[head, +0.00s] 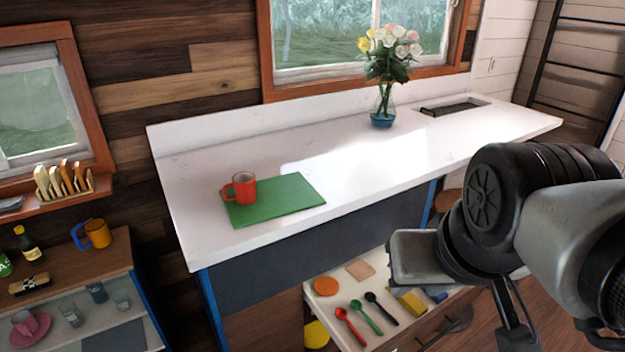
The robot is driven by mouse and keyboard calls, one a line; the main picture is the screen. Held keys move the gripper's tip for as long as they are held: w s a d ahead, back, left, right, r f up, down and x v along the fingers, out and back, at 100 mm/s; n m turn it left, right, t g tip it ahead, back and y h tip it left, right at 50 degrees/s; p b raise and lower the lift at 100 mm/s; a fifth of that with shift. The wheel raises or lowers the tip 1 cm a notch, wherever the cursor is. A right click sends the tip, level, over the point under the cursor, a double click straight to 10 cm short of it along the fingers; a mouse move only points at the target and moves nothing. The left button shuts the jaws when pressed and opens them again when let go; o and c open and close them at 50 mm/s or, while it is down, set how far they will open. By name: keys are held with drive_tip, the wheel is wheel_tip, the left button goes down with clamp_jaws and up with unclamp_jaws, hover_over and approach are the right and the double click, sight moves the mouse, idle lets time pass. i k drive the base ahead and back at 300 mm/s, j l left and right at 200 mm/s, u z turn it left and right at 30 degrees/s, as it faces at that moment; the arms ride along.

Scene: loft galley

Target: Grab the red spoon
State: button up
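The red spoon (350,324) lies in the open white drawer (318,308) below the counter, at the left of a row of spoons. Its bowl is toward the back and its handle runs toward the front right. A green spoon (366,316) and a black spoon (381,308) lie to its right. My arm comes in from the right, above and to the right of the drawer. A grey block at its end (420,258) may be part of my gripper; no fingertips show, so its opening cannot be seen. The block appears apart from the red spoon.
The drawer also holds an orange disc (326,286), a tan square (360,269) and a yellow block (409,301). The white counter (330,150) overhangs it, bearing a red mug (241,187) on a green board (290,200) and a flower vase (383,108). A low shelf (95,262) stands left.

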sight(341, 311)
drive_tip(key=l+u, duration=0.2)
drive_tip(key=j+z, duration=0.1)
drive_tip(key=i+j+z, duration=0.3)
drive_tip(key=j+z, duration=0.25)
drive_tip(key=i+j+z, duration=0.3)
drive_tip(key=j, duration=0.2)
drive_tip(key=k, duration=0.1)
